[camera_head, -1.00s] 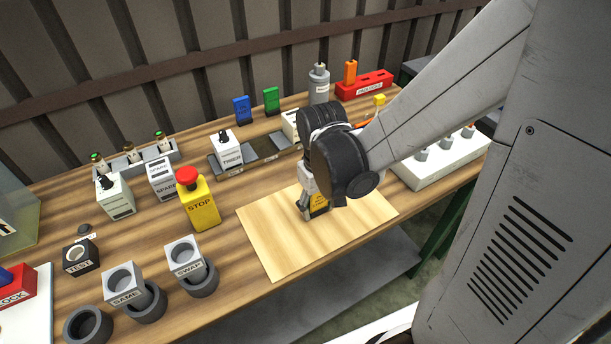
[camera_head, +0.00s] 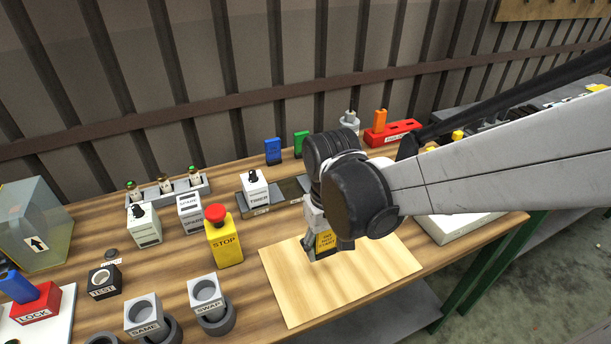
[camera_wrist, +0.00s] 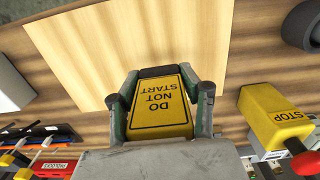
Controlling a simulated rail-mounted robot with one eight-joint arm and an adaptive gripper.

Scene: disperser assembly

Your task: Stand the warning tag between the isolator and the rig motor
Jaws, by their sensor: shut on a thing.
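My gripper (camera_head: 318,248) is shut on the yellow warning tag (camera_head: 326,243), with its fingers at the tag's two sides. The wrist view shows the tag (camera_wrist: 160,105) up close, its black "DO NOT START" lettering upside down, between the two fingers (camera_wrist: 160,88). In the head view the tag appears at the back part of a pale wooden board (camera_head: 330,290); I cannot tell whether it touches it. No part is labelled as isolator or rig motor. A grey cylinder (camera_head: 349,121) stands at the back, partly hidden by my arm.
A yellow STOP box (camera_head: 224,247) with a red button stands left of the board. SWAP (camera_head: 206,293) and SAME (camera_head: 144,315) blocks are at the front left. A TIMER block (camera_head: 255,190) sits on a dark rail behind. The board's front is clear.

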